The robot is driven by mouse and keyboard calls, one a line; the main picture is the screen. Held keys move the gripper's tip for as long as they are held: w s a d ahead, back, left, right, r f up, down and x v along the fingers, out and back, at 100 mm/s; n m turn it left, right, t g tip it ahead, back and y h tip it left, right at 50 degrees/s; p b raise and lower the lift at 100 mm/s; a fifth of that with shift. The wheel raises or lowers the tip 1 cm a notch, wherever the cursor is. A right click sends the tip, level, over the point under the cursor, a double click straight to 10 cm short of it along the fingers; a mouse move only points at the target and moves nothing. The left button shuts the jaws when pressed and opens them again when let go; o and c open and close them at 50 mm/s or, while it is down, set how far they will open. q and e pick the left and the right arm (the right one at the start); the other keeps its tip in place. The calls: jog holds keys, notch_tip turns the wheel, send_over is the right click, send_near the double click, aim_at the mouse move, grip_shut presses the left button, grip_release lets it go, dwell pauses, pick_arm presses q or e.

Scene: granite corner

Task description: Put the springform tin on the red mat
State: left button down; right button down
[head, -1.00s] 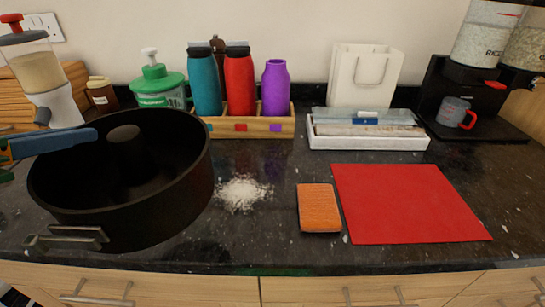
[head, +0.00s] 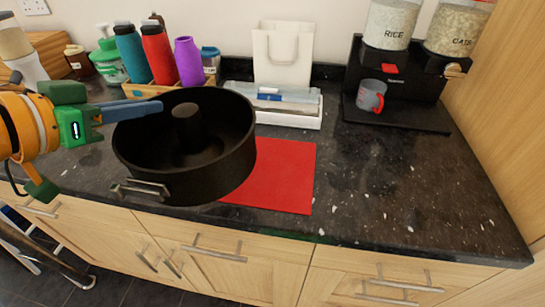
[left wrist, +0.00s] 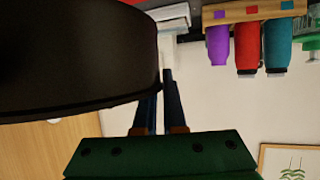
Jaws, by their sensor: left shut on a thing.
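The springform tin (head: 230,172) is a large black round pan with a central tube and a metal clasp on its near side. My left gripper (head: 152,107) is shut on its left rim, and the tin appears to be held above the counter. In the left wrist view the tin's dark wall (left wrist: 75,60) fills the upper left beside my blue fingers (left wrist: 160,95). The red mat (head: 290,178) lies flat on the counter. The tin covers the mat's left part in the head view. My right gripper is not in view.
Behind are a white tray (head: 300,118), a white bag (head: 283,55), and a wooden holder (head: 140,90) with teal, red and purple bottles. A dispenser (head: 398,85) with a grey cup (head: 371,95) stands back right. The dark counter (head: 400,185) right of the mat is clear.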

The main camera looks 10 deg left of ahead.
aim_at(173, 101)
pick_arm(q)
jog(key=p+x, duration=0.4)
jog(key=x, duration=0.1)
jog(key=d+p+x, duration=0.1)
jog(key=p+x, duration=0.1)
jog(key=shift+w+d+r, duration=0.15)
jog(key=shift+w, duration=0.05)
jog(key=w+d+f, duration=0.1)
jog(key=f, duration=0.1)
jog(key=w+d+f, duration=0.1)
jog(key=w+f, duration=0.1)
jog(key=w+d+f, duration=0.1)
jog(key=w+f, duration=0.1)
jog(key=f, duration=0.1)
jog(key=shift+w, duration=0.1)
notch_tip(173, 101, down, 3)
jog(key=shift+w+d+f, duration=0.1)
jog(key=shift+f, duration=0.15)
jog(key=c, duration=1.1)
grip_release()
jog(key=shift+f, duration=0.1)
jog(key=shift+c, duration=0.2)
jog(key=shift+o, duration=0.7)
